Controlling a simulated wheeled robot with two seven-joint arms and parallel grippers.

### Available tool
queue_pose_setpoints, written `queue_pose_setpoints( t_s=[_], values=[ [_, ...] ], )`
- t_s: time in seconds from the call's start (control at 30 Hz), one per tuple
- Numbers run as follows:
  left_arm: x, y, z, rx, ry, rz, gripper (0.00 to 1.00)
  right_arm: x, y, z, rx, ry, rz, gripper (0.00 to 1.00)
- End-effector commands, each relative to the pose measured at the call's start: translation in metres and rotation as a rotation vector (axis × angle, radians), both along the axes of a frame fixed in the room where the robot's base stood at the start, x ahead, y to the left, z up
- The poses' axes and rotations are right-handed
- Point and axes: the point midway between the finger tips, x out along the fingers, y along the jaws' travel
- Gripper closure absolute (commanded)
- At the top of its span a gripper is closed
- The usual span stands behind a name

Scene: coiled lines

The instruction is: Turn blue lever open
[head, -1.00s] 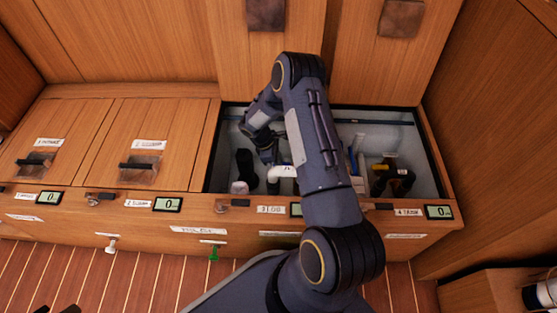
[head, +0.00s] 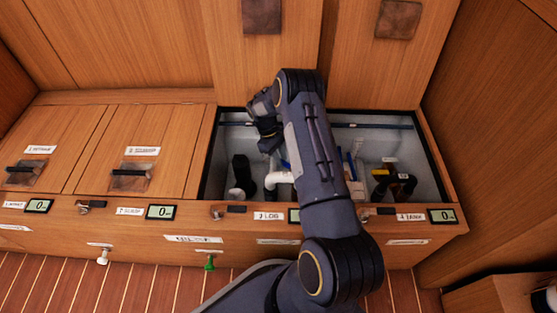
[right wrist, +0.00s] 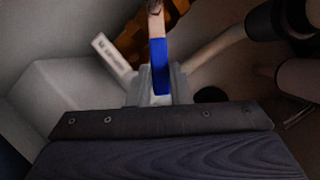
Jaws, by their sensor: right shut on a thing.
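The blue lever (right wrist: 160,62) shows in the right wrist view, with a blue sleeve and a worn, bare end at the top. My right gripper (right wrist: 157,92) is shut on it, with pale fingers around the lower part of the sleeve. In the head view my right arm reaches into the open locker, and its wrist (head: 265,125) is bent down over the pipes. The fingertips are hard to make out there. My arm hides much of the locker's middle. My left gripper is not in view.
The open locker has a dark rim (head: 207,170). Inside are a white pipe elbow (head: 279,179), a black hose (head: 241,172) and a yellow-handled fitting (head: 381,172). Closed hatches (head: 140,150) lie to the left. A raised lid (head: 375,60) stands behind.

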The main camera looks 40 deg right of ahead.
Motion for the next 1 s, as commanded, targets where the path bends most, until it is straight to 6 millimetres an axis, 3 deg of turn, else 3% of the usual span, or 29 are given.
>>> queue_pose_setpoints(
  t_s=[0.6, 0.63, 0.77, 1.0],
  values=[
    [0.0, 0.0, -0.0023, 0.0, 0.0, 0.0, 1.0, 0.0009, -0.0042, 0.0004, -0.001, 0.0, -0.052, 1.0],
    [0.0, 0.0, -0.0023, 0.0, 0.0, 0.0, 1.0, 0.0009, -0.0042, 0.0004, -0.001, 0.0, -0.05, 0.8],
    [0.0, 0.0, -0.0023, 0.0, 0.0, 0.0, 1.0, 0.0008, -0.0041, 0.0003, -0.001, 0.0, -0.05, 0.63],
    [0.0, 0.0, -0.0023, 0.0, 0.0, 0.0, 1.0, 0.0008, -0.0038, 0.0002, 0.0, 0.0, -0.05, 0.6]
  ],
)
